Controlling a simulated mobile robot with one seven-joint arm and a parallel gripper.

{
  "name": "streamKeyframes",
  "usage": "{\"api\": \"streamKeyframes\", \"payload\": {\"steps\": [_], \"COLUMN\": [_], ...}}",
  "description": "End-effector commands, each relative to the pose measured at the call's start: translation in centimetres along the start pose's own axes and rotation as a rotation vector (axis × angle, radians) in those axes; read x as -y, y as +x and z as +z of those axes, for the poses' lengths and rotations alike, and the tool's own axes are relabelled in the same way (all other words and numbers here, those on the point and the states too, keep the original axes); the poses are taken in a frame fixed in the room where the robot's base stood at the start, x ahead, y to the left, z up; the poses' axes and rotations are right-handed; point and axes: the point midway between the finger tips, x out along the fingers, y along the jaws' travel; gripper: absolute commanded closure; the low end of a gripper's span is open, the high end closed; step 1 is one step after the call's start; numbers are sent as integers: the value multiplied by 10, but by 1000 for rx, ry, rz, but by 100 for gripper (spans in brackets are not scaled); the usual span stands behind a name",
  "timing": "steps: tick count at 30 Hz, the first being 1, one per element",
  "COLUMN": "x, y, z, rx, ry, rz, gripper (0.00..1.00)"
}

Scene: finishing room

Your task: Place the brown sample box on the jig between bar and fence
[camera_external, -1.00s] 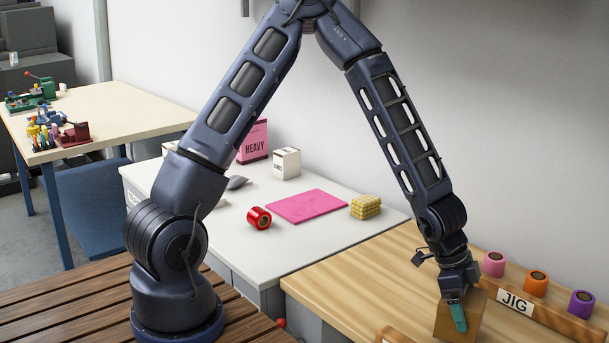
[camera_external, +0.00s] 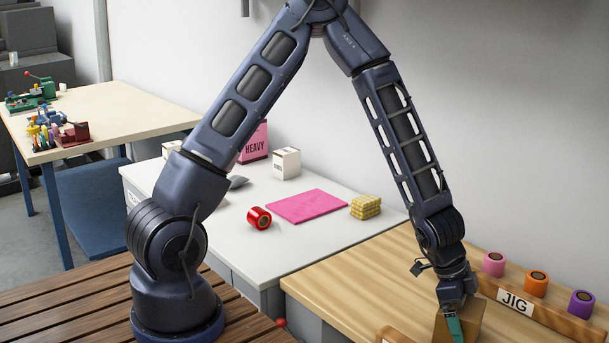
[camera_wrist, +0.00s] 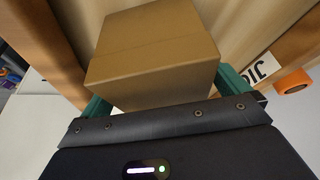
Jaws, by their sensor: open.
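The brown sample box (camera_external: 467,322) is at the lower right of the outside view, over the jig surface between the fence (camera_external: 553,316), marked JIG, and the low wooden bar (camera_external: 393,336). My gripper (camera_external: 455,327) is at the box from above, with a green finger in front of its near side. In the wrist view the box (camera_wrist: 150,50) lies between the two green fingers of my open gripper (camera_wrist: 165,95). Whether the fingers touch it is unclear. The box's underside is out of sight, so I cannot tell whether it rests on the surface.
Pink (camera_external: 494,264), orange (camera_external: 536,284) and purple (camera_external: 582,304) rolls stand along the fence. The white table holds a pink mat (camera_external: 306,206), a red roll (camera_external: 259,218) and a yellow checked block (camera_external: 365,207). The wooden top left of the bar is clear.

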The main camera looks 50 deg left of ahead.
Motion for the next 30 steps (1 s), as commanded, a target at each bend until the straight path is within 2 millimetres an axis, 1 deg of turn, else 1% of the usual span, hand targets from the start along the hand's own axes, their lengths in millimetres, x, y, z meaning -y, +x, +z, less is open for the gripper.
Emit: {"api": "streamKeyframes", "payload": {"steps": [5,8,30], "x": [1,1,2], "y": [-3,-12,-88], "z": [-1,-1,-1], "rx": [-1,-2,-1], "ry": [-3,-4,-3], "rz": [0,-1,-2], "gripper": [0,0,0]}}
